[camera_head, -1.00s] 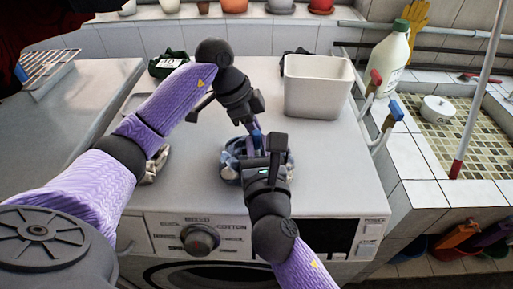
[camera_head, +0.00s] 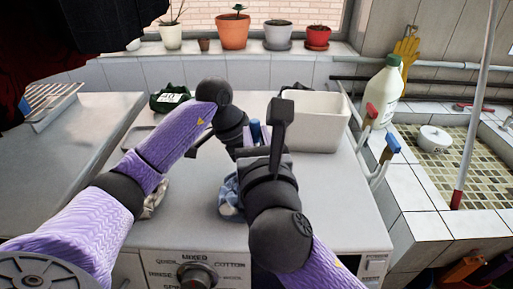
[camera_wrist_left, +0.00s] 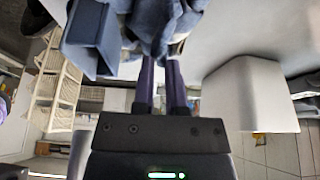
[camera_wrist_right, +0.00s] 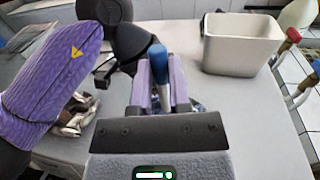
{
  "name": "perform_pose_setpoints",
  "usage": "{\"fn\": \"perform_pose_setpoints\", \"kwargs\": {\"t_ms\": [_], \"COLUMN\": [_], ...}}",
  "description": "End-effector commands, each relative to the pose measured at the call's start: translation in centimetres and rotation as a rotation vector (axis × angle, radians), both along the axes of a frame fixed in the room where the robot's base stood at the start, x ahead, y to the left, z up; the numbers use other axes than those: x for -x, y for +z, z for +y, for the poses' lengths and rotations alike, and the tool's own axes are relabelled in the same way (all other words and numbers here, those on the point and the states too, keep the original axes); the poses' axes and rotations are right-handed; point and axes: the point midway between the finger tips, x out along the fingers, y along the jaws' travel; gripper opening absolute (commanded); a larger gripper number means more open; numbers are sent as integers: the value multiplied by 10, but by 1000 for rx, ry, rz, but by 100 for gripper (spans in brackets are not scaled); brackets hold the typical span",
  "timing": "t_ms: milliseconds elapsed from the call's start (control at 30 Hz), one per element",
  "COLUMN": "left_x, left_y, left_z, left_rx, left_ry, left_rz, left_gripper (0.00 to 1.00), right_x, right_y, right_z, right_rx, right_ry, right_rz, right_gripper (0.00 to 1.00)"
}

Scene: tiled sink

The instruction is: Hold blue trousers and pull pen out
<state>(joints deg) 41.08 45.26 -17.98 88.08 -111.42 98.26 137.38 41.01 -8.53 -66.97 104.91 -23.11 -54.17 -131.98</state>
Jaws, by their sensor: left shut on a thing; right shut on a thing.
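The blue trousers (camera_head: 229,197) lie bunched on the white washing machine's top, mostly hidden behind my right arm. In the left wrist view, my left gripper (camera_wrist_left: 160,62) is shut on the blue cloth of the trousers (camera_wrist_left: 155,22). My right gripper (camera_wrist_right: 160,68) is shut on the pen (camera_wrist_right: 157,58), which stands nearly upright between its fingers with its blue end up. The pen (camera_head: 256,131) also shows above my right gripper in the head view. The pen's lower end is hidden, so I cannot tell whether it is clear of the cloth.
A white bin (camera_head: 312,122) stands behind to the right. A grey-white crumpled thing (camera_wrist_right: 75,116) lies left of the trousers. A green item (camera_head: 170,98) is at the back left. A white bottle (camera_head: 384,92) and the tiled sink (camera_head: 455,160) are at the right.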

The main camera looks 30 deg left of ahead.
Motion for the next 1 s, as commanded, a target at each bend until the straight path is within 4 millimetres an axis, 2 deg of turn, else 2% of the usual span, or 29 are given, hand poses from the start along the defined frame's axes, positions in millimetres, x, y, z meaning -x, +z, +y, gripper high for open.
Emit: {"fn": "perform_pose_setpoints", "kwargs": {"t_ms": [67, 100, 267, 567, 667, 900, 1000], "left_x": [0, 0, 0, 0, 4, 17, 20], "left_y": [0, 0, 0, 6, 25, 87, 102], "left_z": [0, 0, 0, 2, 9, 31, 37], "left_rx": [1, 1, 1, 1, -2, -1, -1], "left_ry": [0, 0, 0, 1, 1, 2, 1], "left_rz": [-1, -1, -1, -3, -5, -4, -3], "left_gripper": [0, 22, 56, 57, 57, 57, 57], "right_x": [0, 0, 0, 0, 0, 0, 0], "right_y": [0, 0, 0, -1, 0, -1, -1], "right_z": [0, 0, 0, 0, 0, 0, 0], "right_rx": [0, -1, -1, -1, -1, -1, -1], "right_ry": [0, 0, 0, 0, 0, 0, 0], "right_rz": [0, 1, 1, 0, 0, 0, 0], "right_gripper": [0, 0, 0, 0, 0, 0, 0]}}
